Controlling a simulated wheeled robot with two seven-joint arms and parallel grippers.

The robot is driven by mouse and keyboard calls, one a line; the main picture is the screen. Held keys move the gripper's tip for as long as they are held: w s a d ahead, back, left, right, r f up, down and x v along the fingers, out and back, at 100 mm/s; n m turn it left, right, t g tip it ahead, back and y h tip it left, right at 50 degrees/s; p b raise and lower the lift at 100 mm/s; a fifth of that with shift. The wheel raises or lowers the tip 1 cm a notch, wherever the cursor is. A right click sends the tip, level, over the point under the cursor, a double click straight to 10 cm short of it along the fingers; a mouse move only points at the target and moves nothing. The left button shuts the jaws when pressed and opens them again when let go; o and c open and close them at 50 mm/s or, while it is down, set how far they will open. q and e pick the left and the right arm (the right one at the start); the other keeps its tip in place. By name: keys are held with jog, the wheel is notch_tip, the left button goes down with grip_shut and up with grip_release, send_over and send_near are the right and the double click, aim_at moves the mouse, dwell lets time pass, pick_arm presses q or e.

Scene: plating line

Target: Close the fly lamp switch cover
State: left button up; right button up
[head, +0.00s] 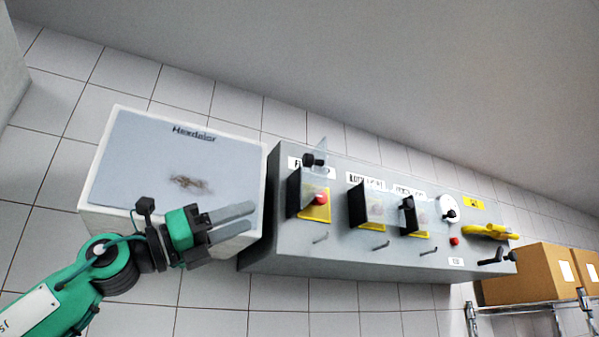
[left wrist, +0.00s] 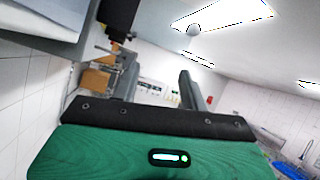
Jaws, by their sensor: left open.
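The fly lamp switch is the leftmost on the grey panel (head: 270,245); its label is partly hidden. Its clear cover (head: 318,153) stands swung up, with a dark knob on it. Below it the red button (head: 320,198) lies exposed on a yellow plate (head: 316,213). My left gripper (head: 252,217) is open and empty, left of the switch, in front of the white box's lower right part and apart from the cover. In the left wrist view its fingers (left wrist: 155,88) show spread; I cannot make out the cover there. My right gripper is not in view.
A white box (head: 245,160) with a grey-blue front hangs left of the panel. Cardboard boxes (head: 530,272) stand on a rack at lower right.

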aim_at(304, 160)
pick_arm(q)
jog(key=s+a+r+m+y, duration=0.1)
jog(key=s+r+m, duration=0.1)
jog(key=s+r, duration=0.35)
jog(key=p+x, duration=0.4)
jog(key=x, duration=0.2)
jog(key=p+x, duration=0.4)
jog(key=x, duration=0.2)
jog(key=shift+s+d+r, duration=0.1)
jog(key=shift+s+d, duration=0.1)
jog(key=shift+d, duration=0.05)
jog(key=shift+w+d+r, duration=0.1)
jog(key=shift+w+d, duration=0.05)
jog(key=shift+d, duration=0.25)
jog(key=shift+c, duration=0.8)
grip_shut()
